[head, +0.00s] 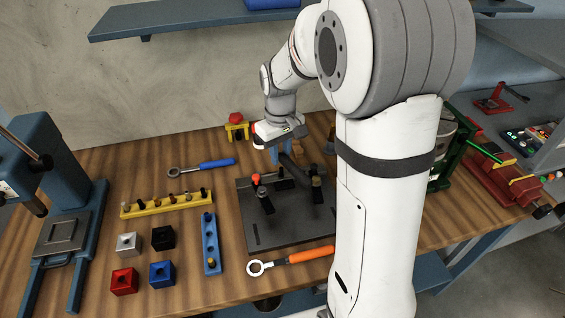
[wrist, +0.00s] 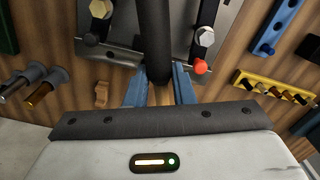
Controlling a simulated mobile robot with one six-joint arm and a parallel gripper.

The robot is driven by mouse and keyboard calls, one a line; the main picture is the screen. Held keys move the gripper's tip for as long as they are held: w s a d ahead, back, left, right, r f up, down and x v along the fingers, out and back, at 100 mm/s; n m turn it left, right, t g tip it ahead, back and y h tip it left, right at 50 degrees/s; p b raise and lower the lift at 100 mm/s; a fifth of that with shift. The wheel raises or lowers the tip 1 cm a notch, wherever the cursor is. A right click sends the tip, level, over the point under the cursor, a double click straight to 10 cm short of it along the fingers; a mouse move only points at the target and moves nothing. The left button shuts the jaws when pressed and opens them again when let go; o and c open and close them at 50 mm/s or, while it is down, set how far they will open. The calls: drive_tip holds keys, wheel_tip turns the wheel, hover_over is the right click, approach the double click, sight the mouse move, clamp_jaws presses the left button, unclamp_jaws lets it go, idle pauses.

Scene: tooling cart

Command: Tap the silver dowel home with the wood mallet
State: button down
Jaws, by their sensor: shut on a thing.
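My gripper (head: 281,150) is over the back of the dark fixture plate (head: 262,228). In the wrist view, its blue fingers (wrist: 158,88) are shut on a thick dark bar (wrist: 155,35), which runs away from the fingers over the plate and out of the top of the picture. The bar could be the mallet's handle; no mallet head shows clearly. I cannot pick out the silver dowel for certain. A toggle clamp with a red tip (wrist: 200,67) and another clamp (wrist: 99,10) stand on either side of the bar. My arm hides the plate's right part in the head view.
A blue-handled ring wrench (head: 205,164), yellow peg rack (head: 166,203), blue rack (head: 211,243) and several coloured blocks (head: 162,272) lie left. An orange-handled wrench (head: 300,257) lies in front. A blue press (head: 62,205) stands far left. A red vise (head: 490,185) is right.

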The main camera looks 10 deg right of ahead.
sight(283, 162)
drive_tip(key=s+n, duration=0.2)
drive_tip(key=s, duration=0.1)
drive_tip(key=shift+a, duration=0.1)
drive_tip(key=shift+w+f+b, duration=0.1)
drive_tip(key=shift+f+b, duration=1.4)
drive_tip(key=shift+f, duration=0.4)
wheel_tip(283, 162, down, 4)
drive_tip(key=b, duration=0.2)
drive_tip(key=shift+r+b, duration=0.2)
drive_tip(key=shift+b, duration=0.2)
drive_tip(key=shift+r, duration=0.1)
wheel_tip(283, 162, up, 4)
drive_tip(key=p, duration=0.3)
